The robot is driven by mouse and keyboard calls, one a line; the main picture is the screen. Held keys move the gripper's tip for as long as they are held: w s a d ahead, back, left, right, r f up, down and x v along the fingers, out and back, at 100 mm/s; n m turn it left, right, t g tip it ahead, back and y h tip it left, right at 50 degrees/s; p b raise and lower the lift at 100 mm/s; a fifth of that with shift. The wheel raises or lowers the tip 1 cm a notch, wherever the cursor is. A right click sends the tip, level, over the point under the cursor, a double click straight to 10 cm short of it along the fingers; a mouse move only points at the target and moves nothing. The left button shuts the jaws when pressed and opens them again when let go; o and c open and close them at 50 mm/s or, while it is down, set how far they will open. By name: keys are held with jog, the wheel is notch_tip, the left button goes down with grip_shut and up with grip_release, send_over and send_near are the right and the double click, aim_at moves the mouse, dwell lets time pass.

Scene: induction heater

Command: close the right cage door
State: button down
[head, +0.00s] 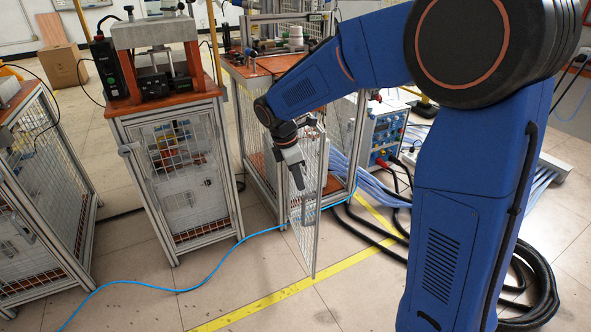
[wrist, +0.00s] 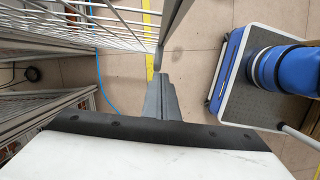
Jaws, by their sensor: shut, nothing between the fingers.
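The right cage door (head: 309,220) is a tall wire-mesh panel in a grey metal frame. In the head view it stands open, swung out from the front of the right cage (head: 244,140) towards me. My gripper (head: 298,178) points downward and overlaps the upper half of the door in that view; its fingers are shut and empty. In the wrist view the shut fingers (wrist: 161,95) lie close to the grey frame (wrist: 172,35) of the door, with its mesh (wrist: 110,28) to the upper left. I cannot tell whether they touch.
A middle cage (head: 180,165) with its mesh front closed stands left of the right cage, and another cage (head: 40,170) stands further left. A blue cable (head: 200,280) and yellow floor tape (head: 265,300) cross the floor. Black hoses (head: 375,225) lie right of the door.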

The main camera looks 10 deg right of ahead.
aim_at(312, 197)
jog(key=d, duration=0.3)
jog(key=shift+w+d+f, duration=0.1)
jog(key=shift+d+f, duration=0.25)
jog(key=shift+f, duration=0.05)
jog(key=shift+d, duration=0.25)
jog(key=shift+d, duration=0.1)
